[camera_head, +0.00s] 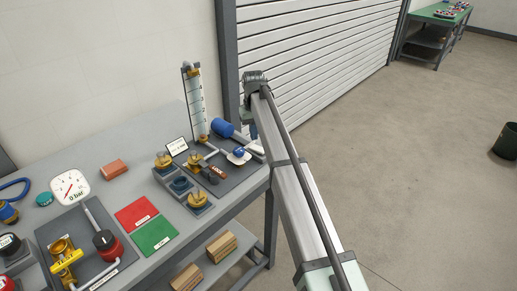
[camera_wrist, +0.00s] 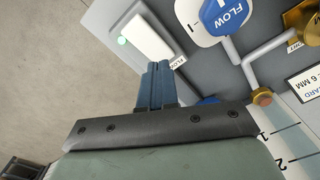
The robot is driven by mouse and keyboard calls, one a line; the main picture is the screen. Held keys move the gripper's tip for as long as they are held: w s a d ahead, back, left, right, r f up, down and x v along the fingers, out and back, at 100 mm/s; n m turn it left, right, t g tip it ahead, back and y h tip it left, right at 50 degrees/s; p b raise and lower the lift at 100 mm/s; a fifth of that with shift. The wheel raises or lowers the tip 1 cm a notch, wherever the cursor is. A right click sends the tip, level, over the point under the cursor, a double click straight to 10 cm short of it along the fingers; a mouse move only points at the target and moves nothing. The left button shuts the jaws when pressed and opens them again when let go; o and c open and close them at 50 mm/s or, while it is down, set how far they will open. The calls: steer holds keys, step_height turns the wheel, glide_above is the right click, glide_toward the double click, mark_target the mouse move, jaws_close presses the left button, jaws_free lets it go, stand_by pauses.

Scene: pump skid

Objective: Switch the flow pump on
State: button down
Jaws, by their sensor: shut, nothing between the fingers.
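The blue flow pump (camera_head: 223,128) lies on a grey panel at the right end of the bench. In front of it is a blue knob marked FLOW (camera_wrist: 228,14) on a white plate with an "I" mark; it also shows in the head view (camera_head: 239,153). Beside the knob is a white block (camera_wrist: 150,36) with a FLOW label at its edge. A small pale green spot (camera_wrist: 124,42) shows next to the block. My gripper (camera_wrist: 158,66) is shut and empty, its blue fingertips appearing close to the block's near end. I cannot tell whether they touch.
A tall clear scale tube (camera_head: 196,105) stands behind the panel, and grey pipes and brass valves (camera_head: 194,160) lie to the left. Red (camera_head: 137,212) and green (camera_head: 155,235) mats and a pressure gauge (camera_head: 70,188) are further left.

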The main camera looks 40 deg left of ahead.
mark_target(254, 146)
step_height(254, 146, up, 4)
steer(key=shift+f, duration=0.15)
stand_by(0.4)
stand_by(0.3)
